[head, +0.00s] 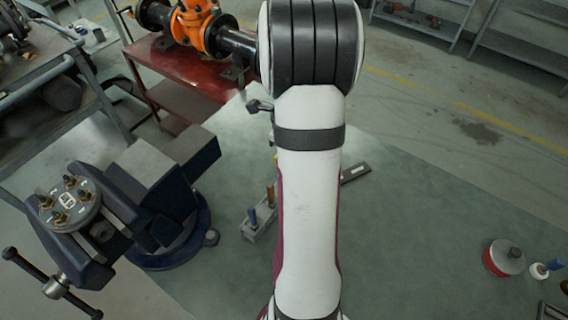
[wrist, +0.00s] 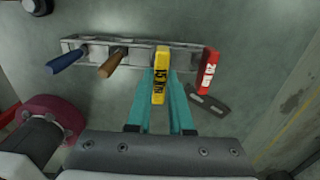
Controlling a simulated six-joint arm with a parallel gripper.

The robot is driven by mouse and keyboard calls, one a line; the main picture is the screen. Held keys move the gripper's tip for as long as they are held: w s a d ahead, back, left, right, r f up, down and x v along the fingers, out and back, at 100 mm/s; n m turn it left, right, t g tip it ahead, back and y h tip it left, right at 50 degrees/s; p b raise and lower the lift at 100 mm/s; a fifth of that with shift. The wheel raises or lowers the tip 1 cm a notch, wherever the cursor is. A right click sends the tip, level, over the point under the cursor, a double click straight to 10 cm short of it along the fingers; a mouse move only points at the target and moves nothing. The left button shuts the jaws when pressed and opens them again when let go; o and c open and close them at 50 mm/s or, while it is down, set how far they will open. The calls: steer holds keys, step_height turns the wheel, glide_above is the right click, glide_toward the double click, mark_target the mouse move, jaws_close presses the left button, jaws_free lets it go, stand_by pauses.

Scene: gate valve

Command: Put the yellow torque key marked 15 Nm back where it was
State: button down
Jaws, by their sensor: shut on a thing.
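The yellow torque key (wrist: 161,75), with 15 Nm lettering, stands between the teal fingers of my gripper (wrist: 161,88) in the wrist view. My gripper is shut on it. The key's upper end overlaps the grey metal rack (wrist: 138,55); I cannot tell whether it sits in a slot or is held in front of the rack. A red key (wrist: 209,72) marked 20 Nm is at the rack's right end, just right of my gripper. In the head view my arm hides the gripper and most of the rack (head: 258,232).
A blue-handled tool (wrist: 67,61) and a wooden-handled tool (wrist: 111,63) stand in the rack, left of the key. A dark flat piece (wrist: 208,103) lies right of my gripper. A blue vise (head: 150,205) holds a round flange (head: 70,205).

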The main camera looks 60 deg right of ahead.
steer(key=shift+f, duration=1.55)
steer(key=shift+f, duration=0.15)
steer(key=c, duration=0.8)
jaws_free()
